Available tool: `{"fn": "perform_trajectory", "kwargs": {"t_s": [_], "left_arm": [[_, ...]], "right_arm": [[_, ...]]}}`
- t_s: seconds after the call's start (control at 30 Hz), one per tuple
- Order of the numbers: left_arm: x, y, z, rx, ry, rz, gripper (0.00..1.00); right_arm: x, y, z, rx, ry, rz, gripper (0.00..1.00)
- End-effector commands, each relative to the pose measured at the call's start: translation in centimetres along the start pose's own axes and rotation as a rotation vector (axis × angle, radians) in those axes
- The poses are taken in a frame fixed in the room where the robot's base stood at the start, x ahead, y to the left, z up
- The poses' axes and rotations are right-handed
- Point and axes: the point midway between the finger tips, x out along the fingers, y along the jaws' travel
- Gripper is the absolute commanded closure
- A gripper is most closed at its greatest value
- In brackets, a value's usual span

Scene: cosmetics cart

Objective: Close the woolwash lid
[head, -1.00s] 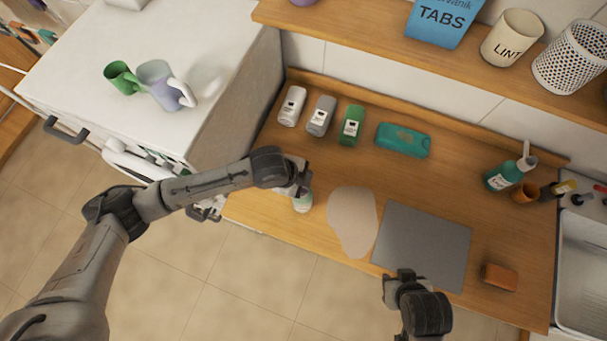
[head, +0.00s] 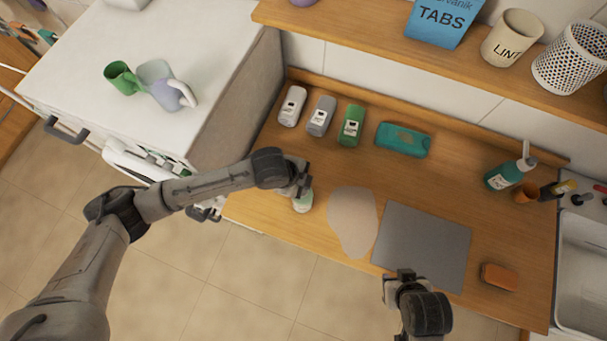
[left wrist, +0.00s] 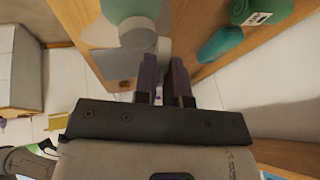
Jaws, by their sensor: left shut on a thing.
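A small pale bottle with a whitish-green top (head: 303,203), apparently the woolwash, stands at the front left edge of the wooden counter. Its rounded pale top (left wrist: 137,32) shows in the left wrist view, just left of the fingers. My left gripper (head: 302,188) is right at the bottle. Its two dark fingers (left wrist: 165,72) are close together on a small pale part beside the top, which looks like the lid. The fingers hide most of that part. My right gripper (head: 404,276) hangs near the counter's front edge by the grey mat, apart from the bottle; its jaw opening is unclear.
White, grey and green bottles (head: 321,116) stand at the back of the counter beside a teal pack (head: 403,140). A beige mat (head: 353,222) and a grey mat (head: 424,246) lie to the right. A pump bottle (head: 510,173) and an orange block (head: 498,277) are farther right.

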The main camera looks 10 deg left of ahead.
Motion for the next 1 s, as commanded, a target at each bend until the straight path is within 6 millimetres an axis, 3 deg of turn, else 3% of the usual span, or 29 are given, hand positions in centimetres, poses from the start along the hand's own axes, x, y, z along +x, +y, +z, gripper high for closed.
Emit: {"fn": "perform_trajectory", "kwargs": {"t_s": [0.5, 0.93, 0.97, 1.0], "left_arm": [[0.2, 1.6, 0.1, 0.125, 0.0, -0.306, 1.0], [0.1, 1.6, 0.0, 0.141, 0.001, -0.34, 1.0], [0.1, 1.6, 0.0, 0.141, 0.001, -0.34, 0.88], [0.1, 1.6, 0.0, 0.141, 0.001, -0.34, 0.84]], "right_arm": [[0.0, 0.0, 0.0, 0.0, 0.0, 0.0, 0.57], [0.1, 0.2, 0.1, -0.008, -0.002, 0.007, 0.57], [0.1, 0.2, 0.1, -0.008, -0.002, 0.007, 0.57], [0.1, 0.2, 0.1, -0.008, -0.002, 0.006, 0.57]]}}
